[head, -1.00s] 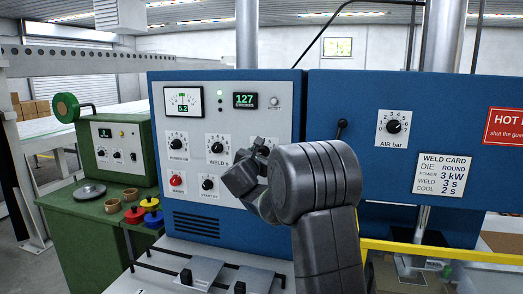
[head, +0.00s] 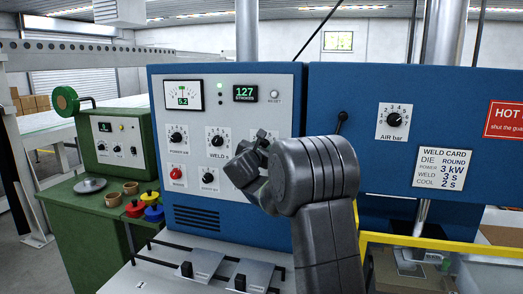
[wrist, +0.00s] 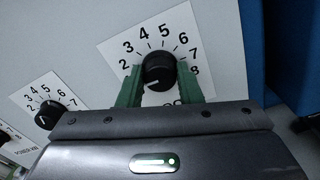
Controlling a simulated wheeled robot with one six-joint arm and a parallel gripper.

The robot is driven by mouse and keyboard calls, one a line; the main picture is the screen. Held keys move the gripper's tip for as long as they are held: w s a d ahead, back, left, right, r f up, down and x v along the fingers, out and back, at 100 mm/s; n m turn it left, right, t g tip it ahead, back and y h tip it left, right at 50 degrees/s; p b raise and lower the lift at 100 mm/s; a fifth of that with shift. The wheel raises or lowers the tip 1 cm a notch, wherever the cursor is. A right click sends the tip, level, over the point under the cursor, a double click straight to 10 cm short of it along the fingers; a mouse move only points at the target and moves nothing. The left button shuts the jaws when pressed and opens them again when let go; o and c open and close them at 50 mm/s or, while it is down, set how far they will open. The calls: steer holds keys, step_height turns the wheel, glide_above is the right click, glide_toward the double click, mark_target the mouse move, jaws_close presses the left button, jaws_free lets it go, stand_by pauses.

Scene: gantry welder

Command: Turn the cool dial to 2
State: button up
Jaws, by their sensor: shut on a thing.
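The cool dial is a black round knob (wrist: 158,72) on a white plate with printed numbers, in the wrist view. Its white mark points to the lower left, below the printed 2. The plate's label is mostly covered by my gripper; only "CO" shows. My gripper's two green fingers (wrist: 159,80) stand on either side of the knob, shut on it.
The weld dial (head: 217,141) is just left of my gripper, with the power dial (head: 176,138) further left. A red knob (head: 176,173) and another black dial (head: 208,178) sit below. The weld card (head: 444,169) reads cool 2 s. A yellow rail (head: 420,247) runs at lower right.

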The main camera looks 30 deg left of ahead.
steer(key=m+b, duration=0.5)
steer(key=b, duration=0.4)
steer(key=shift+f, duration=0.1)
steer(key=shift+m+b, duration=0.3)
steer(key=shift+m, duration=0.1)
steer(key=o, duration=1)
steer(key=b+v, duration=0.4)
steer(key=v, duration=1)
